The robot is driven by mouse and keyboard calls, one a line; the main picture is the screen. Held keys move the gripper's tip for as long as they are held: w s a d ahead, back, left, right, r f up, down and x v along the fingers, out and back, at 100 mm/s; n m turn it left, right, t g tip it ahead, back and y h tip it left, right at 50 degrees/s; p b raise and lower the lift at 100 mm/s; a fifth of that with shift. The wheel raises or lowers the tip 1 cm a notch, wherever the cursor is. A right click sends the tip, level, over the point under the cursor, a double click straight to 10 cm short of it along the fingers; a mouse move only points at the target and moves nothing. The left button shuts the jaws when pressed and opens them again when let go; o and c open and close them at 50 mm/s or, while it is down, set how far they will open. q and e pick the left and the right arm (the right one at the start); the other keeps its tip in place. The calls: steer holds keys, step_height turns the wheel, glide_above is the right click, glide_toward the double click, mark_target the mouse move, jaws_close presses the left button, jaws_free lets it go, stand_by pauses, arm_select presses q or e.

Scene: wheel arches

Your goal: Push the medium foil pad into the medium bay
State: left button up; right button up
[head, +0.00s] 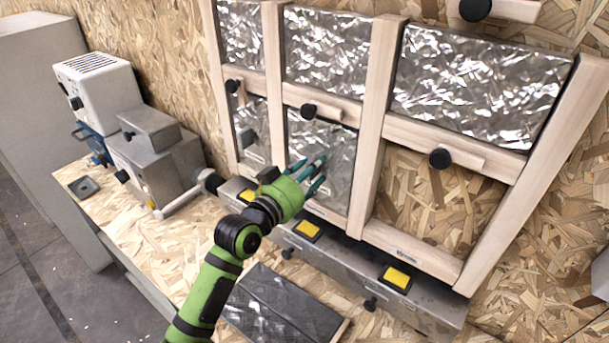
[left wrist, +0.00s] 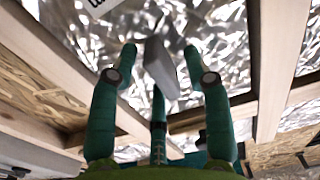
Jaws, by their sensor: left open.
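In the head view, a crinkled silver foil pad (head: 333,148) fills the lower middle bay of a wooden frame (head: 372,130). I cannot tell if it sits fully flush. My left gripper (head: 308,172) is in front of this pad's lower part, its fingers spread and empty. In the left wrist view, the green fingers (left wrist: 160,75) point at the foil (left wrist: 140,30), and a grey tab (left wrist: 160,65) shows between them. I cannot tell whether the fingertips touch the foil. My right gripper is not in view.
The lower right bay (head: 425,205) is empty, with bare board behind. Foil fills the upper bays. Black knobs (head: 440,158) on wooden latches stick out. A metal ledge with yellow buttons (head: 397,278) runs below. A dark panel (head: 283,305) lies on the bench; a grey machine (head: 150,160) stands left.

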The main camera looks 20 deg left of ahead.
arm_select(q)
steer(key=v, duration=2)
